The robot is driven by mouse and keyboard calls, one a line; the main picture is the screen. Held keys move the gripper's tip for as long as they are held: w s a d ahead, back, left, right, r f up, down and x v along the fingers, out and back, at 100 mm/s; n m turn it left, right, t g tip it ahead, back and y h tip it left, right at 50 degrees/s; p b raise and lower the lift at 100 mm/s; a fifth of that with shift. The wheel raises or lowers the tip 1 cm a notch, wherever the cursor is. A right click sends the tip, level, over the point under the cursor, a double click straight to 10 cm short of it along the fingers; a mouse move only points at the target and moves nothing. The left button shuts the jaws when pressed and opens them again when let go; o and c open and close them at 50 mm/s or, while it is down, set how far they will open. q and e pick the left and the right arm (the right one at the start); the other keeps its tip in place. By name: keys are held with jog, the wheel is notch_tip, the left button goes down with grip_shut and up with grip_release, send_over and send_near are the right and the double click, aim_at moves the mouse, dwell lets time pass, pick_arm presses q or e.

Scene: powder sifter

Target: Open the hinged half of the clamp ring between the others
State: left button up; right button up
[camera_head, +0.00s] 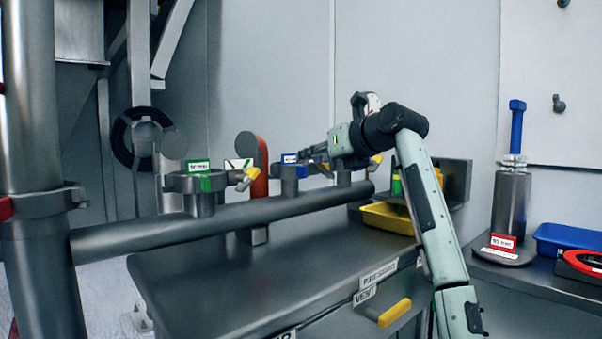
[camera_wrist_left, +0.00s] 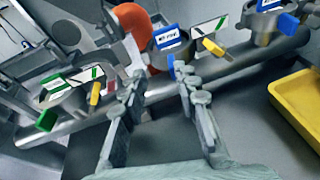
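Three clamp rings stand in a row on a grey horizontal pipe. The middle clamp ring (camera_head: 290,171) has a blue and white tag and also shows in the left wrist view (camera_wrist_left: 172,39), with a yellow handle (camera_wrist_left: 212,47) and a blue tab (camera_wrist_left: 171,66). The green-tagged clamp ring (camera_head: 197,182) is to its left; the third clamp ring (camera_head: 345,166) is to its right, partly hidden by my arm. My left gripper (camera_head: 308,155) is at the middle ring; in the left wrist view its fingers (camera_wrist_left: 160,74) are apart, just in front of that ring, with nothing held.
The grey pipe (camera_head: 245,218) runs above a dark bench (camera_head: 250,270). A red-orange upright part (camera_head: 259,165) stands behind the rings. A yellow tray (camera_head: 388,219) is at right, with a metal cylinder (camera_head: 511,205) and blue tray (camera_head: 570,238) farther right.

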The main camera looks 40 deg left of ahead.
aim_at(306, 167)
pick_arm(q)
jog(key=shift+t+h, duration=0.3)
jog(key=shift+h, duration=0.5)
jog(key=x, duration=0.3)
jog(key=w+x, duration=0.1)
jog(key=x, duration=0.1)
jog(key=shift+d+f+p, duration=0.1)
jog(key=shift+f+p, duration=0.2)
jog(key=shift+f, duration=0.1)
jog(key=shift+x, duration=0.75)
pick_arm(e)
jog(key=shift+w+f, duration=0.25)
jog(key=shift+f, duration=0.4)
jog(key=shift+w+a, duration=0.1)
pick_arm(q)
grip_shut()
pick_arm(e)
jog(key=shift+r, duration=0.15)
